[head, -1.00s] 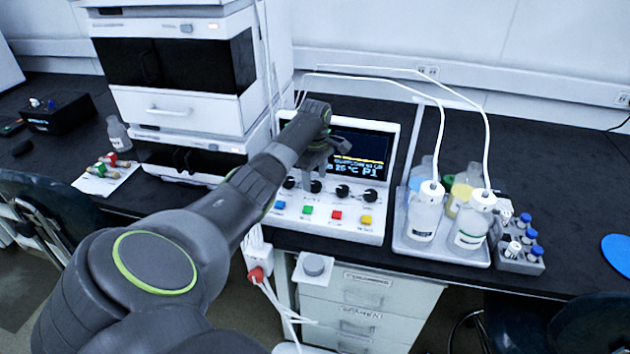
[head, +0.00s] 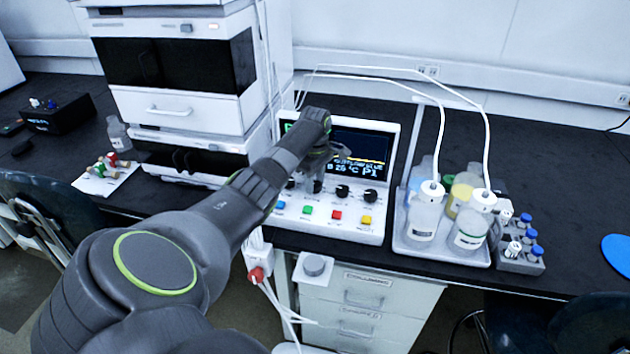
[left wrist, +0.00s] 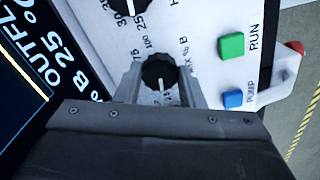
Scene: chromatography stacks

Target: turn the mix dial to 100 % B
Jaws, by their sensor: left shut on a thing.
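The mix dial (left wrist: 160,66), a black round knob, shows in the left wrist view beside the print "% B". My left gripper (left wrist: 160,76) has one finger on each side of it and is shut on it. The dial's white mark points toward the bottom of that picture. My right gripper is not in view.
A second dial (left wrist: 130,5) is near the held one. The green RUN button (left wrist: 231,46) and blue PUMP button (left wrist: 233,98) lie to its right. In the head view, a tray (head: 440,249) of bottles with tubes stands right of the panel. The chromatography stack (head: 187,106) stands at left.

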